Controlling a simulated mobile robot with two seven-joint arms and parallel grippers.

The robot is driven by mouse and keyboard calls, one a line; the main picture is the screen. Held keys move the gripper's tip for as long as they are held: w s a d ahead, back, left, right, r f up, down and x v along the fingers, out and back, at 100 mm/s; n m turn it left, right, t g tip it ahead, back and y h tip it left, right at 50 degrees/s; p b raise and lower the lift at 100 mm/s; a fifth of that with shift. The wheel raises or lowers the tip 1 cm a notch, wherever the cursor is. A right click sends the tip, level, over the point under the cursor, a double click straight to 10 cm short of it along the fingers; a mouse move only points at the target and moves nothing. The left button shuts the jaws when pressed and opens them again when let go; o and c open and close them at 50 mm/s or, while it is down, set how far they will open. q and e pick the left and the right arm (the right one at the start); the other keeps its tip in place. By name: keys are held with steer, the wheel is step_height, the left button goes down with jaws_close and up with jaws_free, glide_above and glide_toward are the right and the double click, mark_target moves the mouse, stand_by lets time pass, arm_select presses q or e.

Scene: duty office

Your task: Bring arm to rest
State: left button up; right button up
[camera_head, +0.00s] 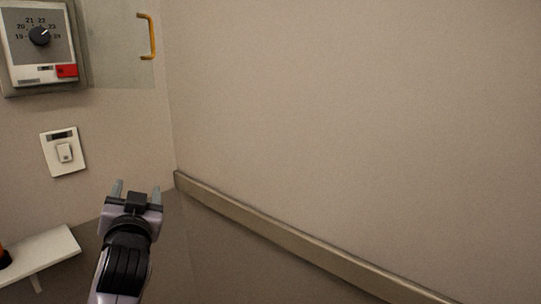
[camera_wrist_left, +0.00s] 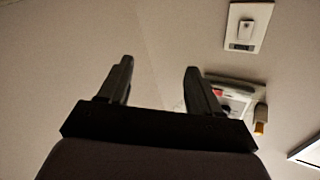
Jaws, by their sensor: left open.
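My left gripper (camera_head: 137,188) is in the lower left of the head view, pointing up and away in front of the wall corner. Its two fingers are apart with nothing between them. In the left wrist view the same gripper (camera_wrist_left: 156,80) shows its two dark fingers spread and empty, with wall behind. My right gripper is in neither view.
A thermostat dial (camera_head: 39,36) with a red tab and a clear panel with a yellow handle (camera_head: 151,37) are at upper left. A light switch (camera_head: 63,152) is below. A white shelf (camera_head: 40,257) is at lower left. A rail (camera_head: 290,236) runs along the bare right wall.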

arm_select(q)
steer(key=s+d+f+m+g+h+p, duration=0.1)
steer(key=s+f+h, duration=0.1)
steer(key=f, duration=0.5)
steer(key=s+d+f+m+g+h, duration=0.1)
steer(key=s+f+h, duration=0.15)
steer(key=f, duration=0.55)
steer(key=s+d+f+g+h+p, duration=0.1)
steer(key=s+d+f+g+h, duration=0.1)
steer(key=s+f, duration=0.8)
steer(key=s+d+f+g+h+p, duration=0.1)
steer(key=s+f+g+h, duration=0.1)
steer(key=s+f, duration=0.8)
steer(key=s+g, duration=0.1)
steer(key=s, duration=0.3)
steer(key=shift+s+d+f+g+p, duration=0.3)
steer(key=shift+s+d+f, duration=0.05)
